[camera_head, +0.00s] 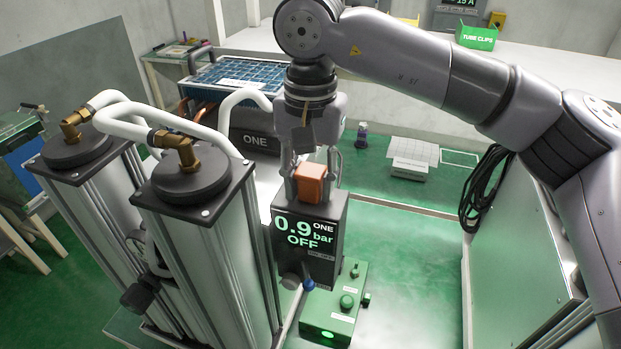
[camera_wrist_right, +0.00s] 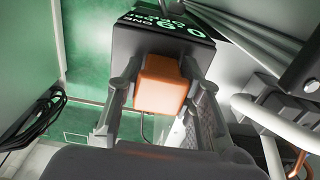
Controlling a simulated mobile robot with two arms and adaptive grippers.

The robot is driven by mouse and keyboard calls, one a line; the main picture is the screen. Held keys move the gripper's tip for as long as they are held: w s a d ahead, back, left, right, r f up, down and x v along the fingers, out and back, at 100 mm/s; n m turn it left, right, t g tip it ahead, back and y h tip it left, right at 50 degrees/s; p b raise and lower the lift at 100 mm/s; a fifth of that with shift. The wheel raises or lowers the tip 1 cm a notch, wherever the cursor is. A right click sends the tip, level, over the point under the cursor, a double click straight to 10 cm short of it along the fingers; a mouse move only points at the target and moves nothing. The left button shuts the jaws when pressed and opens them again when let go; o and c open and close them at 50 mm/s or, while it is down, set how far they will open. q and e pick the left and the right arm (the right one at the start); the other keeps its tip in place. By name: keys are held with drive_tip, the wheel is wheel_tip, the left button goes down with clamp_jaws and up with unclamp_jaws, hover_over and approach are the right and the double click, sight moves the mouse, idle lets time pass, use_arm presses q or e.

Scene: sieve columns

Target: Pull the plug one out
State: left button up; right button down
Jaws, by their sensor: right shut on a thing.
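The plug is an orange block (camera_head: 312,184) on top of a dark box (camera_head: 309,238) whose display reads "0.9 bar ONE OFF". My right gripper (camera_head: 312,190) comes down from above with its fingers on both sides of the orange plug, shut on it. The plug also shows between the fingers in the right wrist view (camera_wrist_right: 161,84), against the dark box (camera_wrist_right: 165,38). The plug's lower end is hidden, and I cannot tell how deep it sits. My left gripper is not in view.
Two metal columns (camera_head: 205,262) with white hoses (camera_head: 130,112) and brass fittings stand close on the left. A green box (camera_head: 335,318) with buttons is below the display box. A black cable coil (camera_head: 484,190) hangs at the right. Green floor (camera_head: 400,250) is clear right of the box.

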drive_tip(key=shift+r+p, duration=0.8)
drive_tip(key=shift+r, duration=0.6)
drive_tip(key=c, duration=1)
unclamp_jaws()
drive_tip(key=shift+c, duration=0.2)
drive_tip(key=shift+r, duration=0.1)
